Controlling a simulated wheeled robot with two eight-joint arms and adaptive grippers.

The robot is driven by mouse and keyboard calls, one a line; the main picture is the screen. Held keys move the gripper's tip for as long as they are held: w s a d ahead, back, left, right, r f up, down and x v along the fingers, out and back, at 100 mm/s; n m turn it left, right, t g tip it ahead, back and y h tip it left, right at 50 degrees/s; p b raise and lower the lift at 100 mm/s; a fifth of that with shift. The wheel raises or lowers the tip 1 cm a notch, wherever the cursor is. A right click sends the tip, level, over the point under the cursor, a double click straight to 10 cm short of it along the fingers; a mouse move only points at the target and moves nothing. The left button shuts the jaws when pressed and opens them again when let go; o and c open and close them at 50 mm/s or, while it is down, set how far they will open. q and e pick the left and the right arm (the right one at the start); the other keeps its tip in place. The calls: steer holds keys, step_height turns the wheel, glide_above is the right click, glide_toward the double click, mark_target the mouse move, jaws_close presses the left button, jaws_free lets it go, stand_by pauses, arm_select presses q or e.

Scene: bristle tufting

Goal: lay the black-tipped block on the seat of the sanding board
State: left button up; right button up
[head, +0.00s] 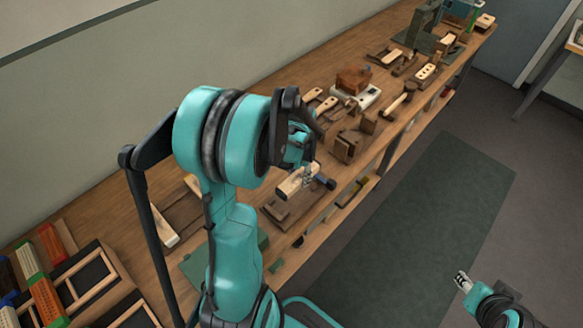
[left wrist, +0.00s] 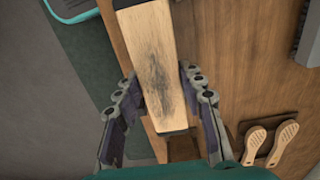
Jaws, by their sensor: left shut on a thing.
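The pale wooden block (left wrist: 152,62) has a dark smudge on its face and a black end. It also shows in the head view (head: 290,184). My left gripper (left wrist: 163,100) is shut on it, one finger along each side; the head view shows this gripper (head: 308,176) too. The block is over a brown wooden board (head: 283,214) near the bench's front edge, which looks like the sanding board. The block and arm partly hide the board, so its seat and any gap below the block are unclear. My right gripper (head: 463,281) is far off, over the floor.
The wooden bench (head: 130,220) carries a brown block on a white base (head: 353,80), wooden clamps (head: 348,146) and several brushes behind the board. Red and green blocks (head: 45,290) and framed trays stand at lower left. A green mat (head: 420,230) covers open floor.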

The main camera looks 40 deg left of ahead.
arm_select(q)
steer(key=shift+s+a+r, duration=0.25)
steer(key=shift+s+a, duration=0.1)
steer(key=shift+a, duration=0.2)
steer(key=shift+s+f, duration=0.1)
steer(key=b, duration=0.4)
glide_above(294, 196)
steer(key=shift+a+f, duration=0.1)
steer(key=shift+f, duration=2.4)
steer(key=shift+r, duration=0.1)
steer(key=shift+f+b, duration=1.9)
steer(key=shift+f, duration=0.25)
steer(key=shift+f+b, duration=0.35)
